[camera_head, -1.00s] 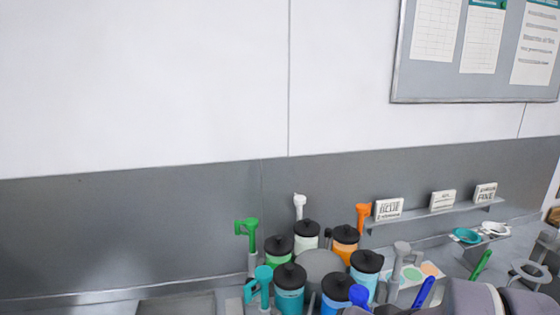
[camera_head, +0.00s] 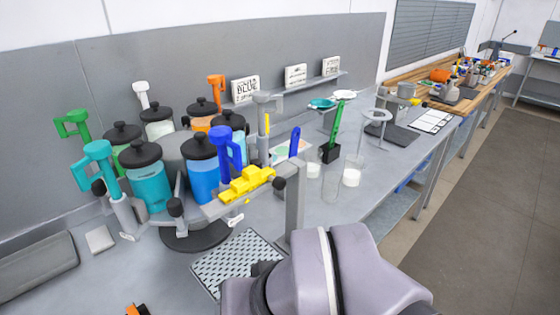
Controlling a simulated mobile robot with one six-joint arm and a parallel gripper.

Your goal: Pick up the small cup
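Two small whitish cups or containers stand on the grey bench right of centre. One white cup (camera_head: 351,177) is at the right, and a paler cup (camera_head: 313,171) is a little to its left. A tall clear vessel (camera_head: 331,187) stands between and slightly nearer. I cannot tell which of these is the small cup. My arm's grey-purple links fill the bottom centre, in front of the bench. My gripper is not in view, so whether it is open or shut does not show.
A carousel of black-lidded jars (camera_head: 201,170) with coloured levers stands at left centre. A yellow block (camera_head: 247,183) on a bracket and a grey post (camera_head: 295,205) stand before the cups. A perforated tray (camera_head: 215,268) lies in front. A ring stand (camera_head: 375,115) is behind right.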

